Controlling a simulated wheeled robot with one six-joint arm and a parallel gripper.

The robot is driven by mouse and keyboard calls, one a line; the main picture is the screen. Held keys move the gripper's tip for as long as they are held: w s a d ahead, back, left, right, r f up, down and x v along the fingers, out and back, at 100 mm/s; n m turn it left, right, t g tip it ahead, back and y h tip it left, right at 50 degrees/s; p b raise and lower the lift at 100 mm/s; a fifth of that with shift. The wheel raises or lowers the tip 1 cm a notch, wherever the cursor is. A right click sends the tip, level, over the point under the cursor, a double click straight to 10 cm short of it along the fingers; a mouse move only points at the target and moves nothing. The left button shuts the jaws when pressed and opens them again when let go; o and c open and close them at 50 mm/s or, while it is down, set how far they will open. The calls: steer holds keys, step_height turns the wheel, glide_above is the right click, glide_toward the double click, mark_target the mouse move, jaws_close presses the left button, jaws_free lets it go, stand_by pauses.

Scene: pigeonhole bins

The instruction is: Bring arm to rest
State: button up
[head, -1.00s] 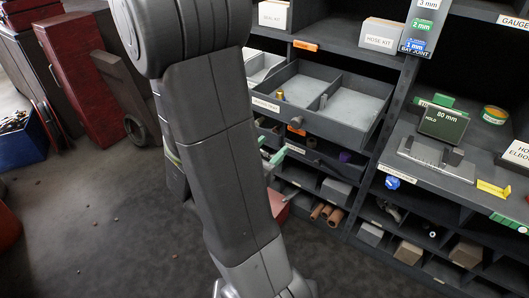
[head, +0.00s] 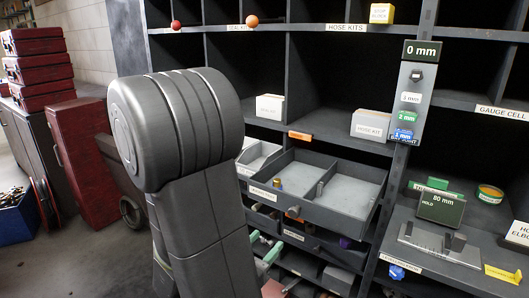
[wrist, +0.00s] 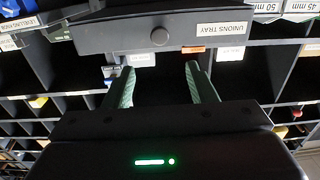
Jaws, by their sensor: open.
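My gripper (wrist: 160,70) is open in the wrist view, with its two green fingers apart and nothing between them. A dark drawer front labelled UNIONS TRAY (wrist: 172,32) is beyond and above the fingertips in that picture; I see no contact. In the head view my folded arm stands in front of the shelving and hides most of the gripper. A bit of green, likely a finger, shows at the arm's right side below the open drawer (head: 345,225). This drawer stands pulled out, with small fittings in its divided tray.
The pigeonhole shelving (head: 285,70) fills the centre and right. A gauge stand with an 80 mm display (head: 441,208) sits on the right shelf. Red cases (head: 38,60), a red cabinet (head: 85,160) and a blue bin (head: 17,220) stand left. Some floor at lower left is clear.

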mark_target(292, 213)
steer(key=x, duration=1.3)
steer(key=shift+d, duration=0.1)
steer(key=shift+w, duration=0.1)
